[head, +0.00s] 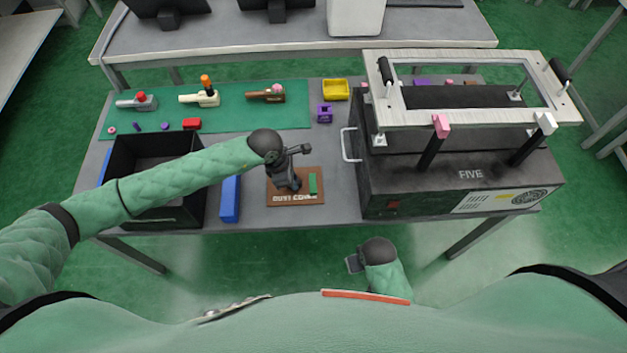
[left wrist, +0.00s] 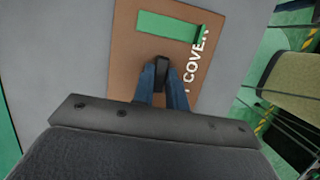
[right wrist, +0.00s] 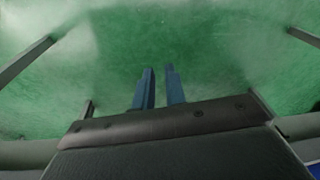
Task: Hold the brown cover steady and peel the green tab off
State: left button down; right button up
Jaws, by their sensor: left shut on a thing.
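The brown cover (head: 303,174) lies flat near the table's front edge, with white lettering along its near side. It also shows in the left wrist view (left wrist: 127,32). The green tab (head: 313,183) is a strip on the cover, right of my left gripper (head: 290,186). In the left wrist view the tab (left wrist: 165,26) lies beyond my fingers, with one end standing up. My left gripper is shut on a black knob (left wrist: 161,68) on the cover. My right gripper (right wrist: 160,88) is empty and slightly open, above the floor in front of the table.
A large black machine (head: 450,190) with a white-framed top stands right of the cover. A blue block (head: 230,200) and an open black bin (head: 155,212) are to the left. A green mat (head: 240,118) with several small parts lies behind. A strip of table beside the machine is clear.

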jog(key=w+a+r+n, duration=0.2)
jog(key=w+a+r, duration=0.1)
jog(key=w+r, duration=0.1)
jog(key=w+a+r+n, duration=0.2)
jog(key=w+a+r, duration=0.1)
jog(key=r, duration=0.3)
jog(key=w+a+r+n+y, duration=0.1)
jog(key=w+a+r+n, duration=0.2)
jog(key=w+r, duration=0.2)
jog(key=shift+a+r+t, duration=0.15)
jog(key=shift+r+t, duration=0.15)
jog(key=shift+r, duration=0.25)
jog(key=shift+w+a+r+n+h, duration=0.7)
jog(key=shift+w+a+r+n, duration=1)
jog(key=shift+w+r+n, duration=1.65)
jog(key=shift+m, duration=0.55)
jog(key=f, duration=1)
jog(key=shift+w+a+f, duration=0.25)
jog(key=shift+a+f, duration=0.1)
grip_shut()
jog(key=shift+r, duration=0.8)
